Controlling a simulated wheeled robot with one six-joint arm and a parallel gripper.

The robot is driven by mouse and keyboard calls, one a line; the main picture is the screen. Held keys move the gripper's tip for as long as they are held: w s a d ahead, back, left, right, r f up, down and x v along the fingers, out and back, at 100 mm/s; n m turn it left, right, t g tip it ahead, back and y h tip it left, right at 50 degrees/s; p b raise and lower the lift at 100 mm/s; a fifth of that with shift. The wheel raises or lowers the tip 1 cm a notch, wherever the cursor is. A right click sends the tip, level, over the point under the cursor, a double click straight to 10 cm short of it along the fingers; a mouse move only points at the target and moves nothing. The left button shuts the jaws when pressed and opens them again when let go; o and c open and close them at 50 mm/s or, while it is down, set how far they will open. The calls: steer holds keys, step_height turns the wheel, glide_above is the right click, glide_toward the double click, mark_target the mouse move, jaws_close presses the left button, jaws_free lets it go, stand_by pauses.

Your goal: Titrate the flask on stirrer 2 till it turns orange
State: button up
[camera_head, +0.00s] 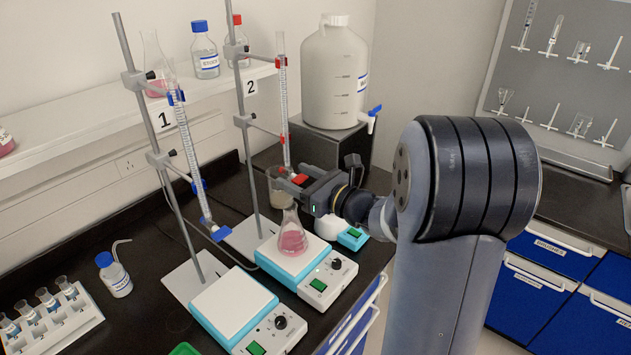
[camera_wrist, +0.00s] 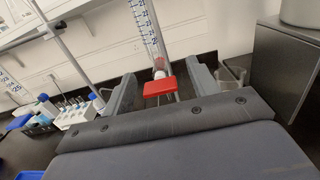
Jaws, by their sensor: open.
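The flask (camera_head: 292,240) with pink liquid stands on stirrer 2 (camera_head: 329,267), a white and blue plate with a knob and green display. The burette of stand 2 (camera_head: 283,100) hangs above it, with a red stopcock (camera_head: 300,179) near its lower end. My gripper (camera_head: 287,176) is at this stopcock, above the flask. In the wrist view the red stopcock (camera_wrist: 160,87) lies between the two fingers of my gripper (camera_wrist: 166,86), with gaps on both sides. My gripper is open. The burette tip is hidden.
Stirrer 1 (camera_head: 236,306) is empty, under a burette with a blue stopcock (camera_head: 220,232). A beaker (camera_head: 278,188) stands behind my gripper. A large white carboy (camera_head: 331,75) stands on a dark block. A wash bottle (camera_head: 114,275) and a vial rack (camera_head: 52,322) are at left.

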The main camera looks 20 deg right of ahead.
steer(key=shift+x, duration=1.15)
steer(key=shift+c, duration=0.4)
steer(key=c, duration=0.9)
steer(key=shift+r+m+p, duration=0.2)
steer(key=shift+m+p, duration=0.6)
steer(key=shift+p, duration=0.3)
steer(key=shift+c, duration=0.2)
steer(key=shift+f+m+p, duration=0.2)
steer(key=shift+m+p, duration=0.2)
steer(key=shift+m, duration=0.6)
